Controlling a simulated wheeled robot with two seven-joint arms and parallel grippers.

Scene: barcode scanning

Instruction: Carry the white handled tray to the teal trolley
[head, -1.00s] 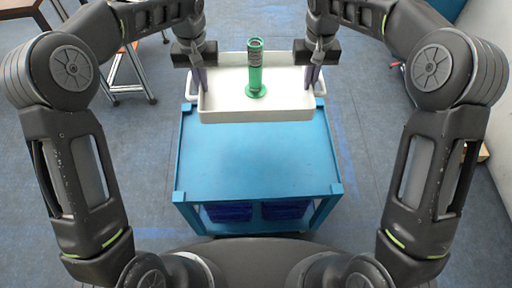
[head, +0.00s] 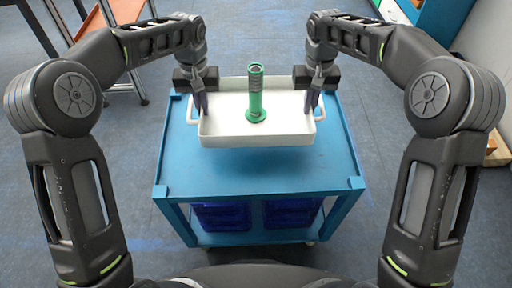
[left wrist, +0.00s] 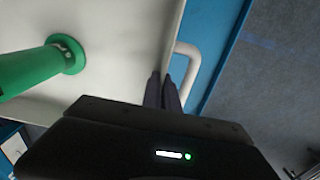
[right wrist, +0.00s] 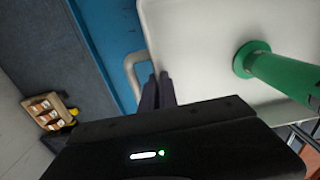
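The white handled tray (head: 222,128) is over the back half of the teal trolley (head: 260,174), roughly level. I cannot tell whether it touches the trolley top. A green cylinder with a round base (head: 255,95) stands upright in the tray. My left gripper (head: 203,106) is shut on the tray's left side at the handle; the handle (left wrist: 186,68) shows beside its fingers in the left wrist view. My right gripper (head: 313,104) is shut on the right side at the other handle (right wrist: 131,68). The fingertips are partly hidden by the tray walls.
The trolley's front top is bare, and blue bins (head: 222,216) sit on its lower shelf. A table or stool frame (head: 110,60) stands at the back left. A shelf with small boxes (right wrist: 50,110) is at the right wall. The floor around the trolley is clear.

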